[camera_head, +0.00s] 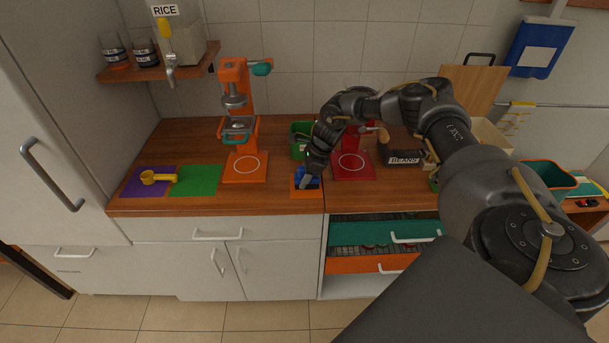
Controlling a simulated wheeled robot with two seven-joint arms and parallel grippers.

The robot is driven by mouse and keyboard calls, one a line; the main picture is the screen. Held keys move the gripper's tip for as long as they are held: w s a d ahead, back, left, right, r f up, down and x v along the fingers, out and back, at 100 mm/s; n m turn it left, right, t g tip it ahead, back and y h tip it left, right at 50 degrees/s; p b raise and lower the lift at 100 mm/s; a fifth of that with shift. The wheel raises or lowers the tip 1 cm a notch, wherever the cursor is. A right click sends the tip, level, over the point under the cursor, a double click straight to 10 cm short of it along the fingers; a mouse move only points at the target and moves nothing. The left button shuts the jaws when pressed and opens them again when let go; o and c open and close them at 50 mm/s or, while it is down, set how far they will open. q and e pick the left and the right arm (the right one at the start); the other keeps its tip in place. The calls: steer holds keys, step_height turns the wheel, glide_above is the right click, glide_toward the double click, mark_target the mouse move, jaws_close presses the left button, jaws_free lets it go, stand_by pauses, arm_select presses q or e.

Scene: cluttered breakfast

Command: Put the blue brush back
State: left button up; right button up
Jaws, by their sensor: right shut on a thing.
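My right gripper (307,178) reaches down over the counter, left of its own arm, and is shut. The blue brush (313,183) shows as a small blue patch at its fingertips, and most of it is hidden by the gripper. Right below is a small orange mat or holder (306,194) at the counter's front edge. I cannot tell whether the brush touches it. My left gripper is not in view.
A green container (299,138) is just behind the gripper. A red mat (354,172) and a beans box (403,159) are right. Drawers below stand open.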

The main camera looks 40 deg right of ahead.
steer(key=shift+f, duration=0.25)
steer(key=o, duration=0.9)
steer(key=shift+o, duration=0.2)
steer(key=shift+r, duration=0.2)
steer(key=b+v, duration=0.2)
steer(key=v, duration=0.2)
steer(key=shift+r+b, duration=0.2)
steer(key=shift+b, duration=0.2)
steer(key=v, duration=0.6)
steer(key=shift+s+r+b, duration=0.1)
steer(key=shift+s+b, duration=0.05)
steer(key=shift+b, duration=0.15)
steer(key=shift+a, duration=0.1)
